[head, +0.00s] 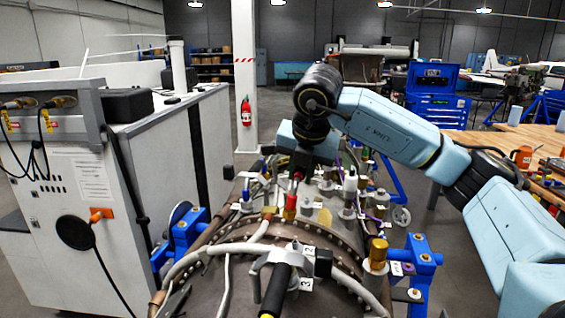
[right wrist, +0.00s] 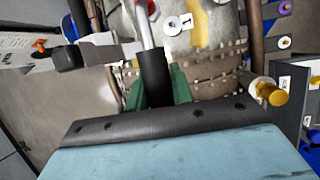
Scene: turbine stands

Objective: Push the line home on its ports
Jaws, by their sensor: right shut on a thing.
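The brown turbine casing (head: 310,233) stands at the centre front, with a grey line (head: 200,250) curving over its flange. A black handle with a grey forked end (head: 276,290) lies near number tags 2 and 3 at the front. My right arm reaches over the casing, and its gripper (head: 298,172) points down above a red fitting (head: 290,206). In the right wrist view, the green fingers (right wrist: 158,88) are shut on a black sleeve (right wrist: 153,72). Pale stems run from the sleeve towards the casing near tag 1 (right wrist: 186,19). Their far end is unclear. My left gripper is not in view.
Several fittings crowd the casing top, including a gold-capped one (head: 377,253) at the right. Blue stand brackets (head: 420,262) flank the casing. A white cabinet (head: 70,180) stands left, and a wooden bench (head: 520,140) right. Grey floor is clear between cabinet and pillar.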

